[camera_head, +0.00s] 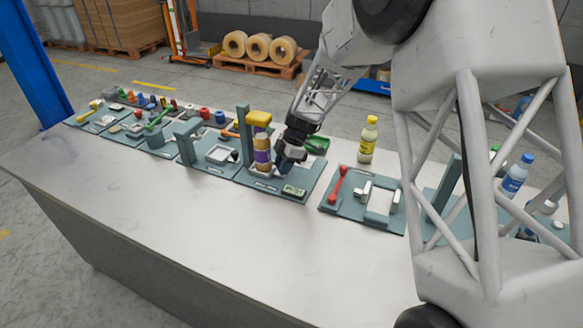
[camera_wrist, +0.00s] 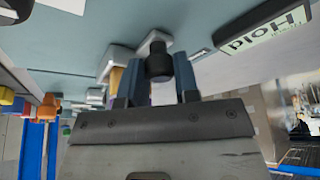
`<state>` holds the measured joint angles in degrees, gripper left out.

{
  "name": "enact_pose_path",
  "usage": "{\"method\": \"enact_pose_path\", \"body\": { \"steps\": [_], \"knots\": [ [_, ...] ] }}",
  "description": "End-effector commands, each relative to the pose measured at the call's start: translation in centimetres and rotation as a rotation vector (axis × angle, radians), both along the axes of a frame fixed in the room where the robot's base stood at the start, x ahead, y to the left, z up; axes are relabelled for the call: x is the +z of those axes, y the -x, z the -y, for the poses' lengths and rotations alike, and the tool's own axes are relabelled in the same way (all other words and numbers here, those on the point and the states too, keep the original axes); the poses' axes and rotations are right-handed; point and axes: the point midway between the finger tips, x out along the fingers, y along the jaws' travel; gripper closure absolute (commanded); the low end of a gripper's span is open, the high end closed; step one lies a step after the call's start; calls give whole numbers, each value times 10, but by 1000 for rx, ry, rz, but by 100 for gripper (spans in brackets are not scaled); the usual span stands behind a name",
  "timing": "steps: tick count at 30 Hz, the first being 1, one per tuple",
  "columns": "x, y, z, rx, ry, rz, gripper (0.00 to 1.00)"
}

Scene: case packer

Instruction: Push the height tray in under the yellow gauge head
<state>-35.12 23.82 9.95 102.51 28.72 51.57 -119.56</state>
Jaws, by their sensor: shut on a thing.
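The yellow gauge head (camera_head: 259,117) sits on a green post on its station plate. An amber bottle with a purple label (camera_head: 262,150) stands upright just below it, on the pale height tray (camera_head: 257,171). I cannot tell whether its top is fully beneath the head. My gripper (camera_head: 289,156) is at the right side of the bottle, low over the plate. In the wrist view, its blue fingers (camera_wrist: 158,68) are shut on the tray's black knob (camera_wrist: 158,60). The tray is mostly hidden there behind the fingers.
A green display (camera_head: 294,190) lies at the plate's front right; it reads "Hold" in the wrist view (camera_wrist: 275,32). A station with a red handle (camera_head: 339,182) and a yellow bottle (camera_head: 367,140) are to the right. The table front is clear.

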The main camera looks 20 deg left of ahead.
Motion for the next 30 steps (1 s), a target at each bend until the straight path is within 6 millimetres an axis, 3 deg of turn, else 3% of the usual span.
{"method": "enact_pose_path", "body": {
  "steps": [10,11,13,30],
  "knots": [
    [2,-1,-6,-1,-4,4,100],
    [2,-1,-6,-1,-4,4,69],
    [2,-1,-6,-1,-4,4,61],
    [7,-2,-2,-1,-2,2,61]
  ]
}}
